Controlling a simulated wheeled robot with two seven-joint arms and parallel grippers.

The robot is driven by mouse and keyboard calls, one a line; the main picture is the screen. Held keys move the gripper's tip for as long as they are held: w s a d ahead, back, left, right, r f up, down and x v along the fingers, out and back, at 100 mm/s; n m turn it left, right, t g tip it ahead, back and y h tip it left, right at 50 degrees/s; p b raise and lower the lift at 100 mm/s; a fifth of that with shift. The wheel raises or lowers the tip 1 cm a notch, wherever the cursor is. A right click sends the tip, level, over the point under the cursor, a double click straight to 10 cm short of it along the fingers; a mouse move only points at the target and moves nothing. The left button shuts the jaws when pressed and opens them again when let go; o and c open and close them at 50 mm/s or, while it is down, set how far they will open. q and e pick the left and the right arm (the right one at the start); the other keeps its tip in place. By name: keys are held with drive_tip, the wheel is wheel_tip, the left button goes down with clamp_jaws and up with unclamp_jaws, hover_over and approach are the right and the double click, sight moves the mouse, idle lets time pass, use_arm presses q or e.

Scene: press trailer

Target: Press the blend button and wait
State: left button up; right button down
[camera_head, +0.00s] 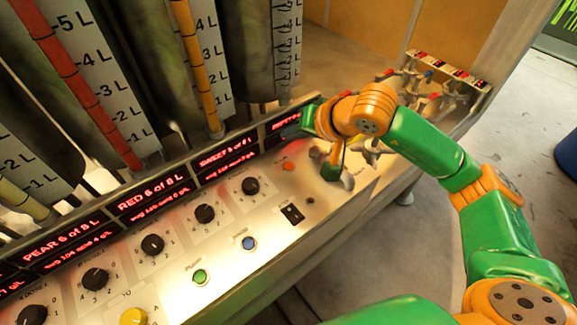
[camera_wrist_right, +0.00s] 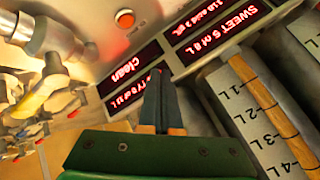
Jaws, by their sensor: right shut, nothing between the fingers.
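The steel control panel (camera_head: 225,285) carries a green button (camera_head: 200,276), a blue button (camera_head: 249,243) and an orange-red button (camera_head: 288,166). Their labels are too small to read, so I cannot tell which is the blend button. My right gripper (camera_head: 291,131) is shut and empty, over the right end of the display row, beyond the orange-red button and apart from the green and blue ones. In the right wrist view the closed fingers (camera_wrist_right: 160,100) point toward the red-lit displays, and the red button (camera_wrist_right: 124,19) shows above them. My left gripper is out of view.
Tall level gauges (camera_head: 120,80) stand behind the displays (camera_head: 150,198). Metal taps (camera_head: 425,88) stand at the right, near my right arm.

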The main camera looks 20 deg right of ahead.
sight(289, 167)
wheel_tip(289, 167, down, 8)
drive_tip(key=b, duration=0.5)
drive_tip(key=shift+r+b, duration=0.2)
drive_tip(key=shift+b, duration=0.15)
drive_tip(key=shift+f, duration=0.1)
idle(1.3)
drive_tip(key=shift+f+b, duration=0.35)
drive_tip(key=shift+b, duration=0.35)
drive_tip(key=shift+f+b, duration=0.4)
drive_tip(key=shift+b, duration=0.15)
idle(0.5)
drive_tip(key=shift+r+p, duration=0.45)
drive_tip(key=shift+r, duration=0.35)
drive_tip(key=shift+r, duration=0.1)
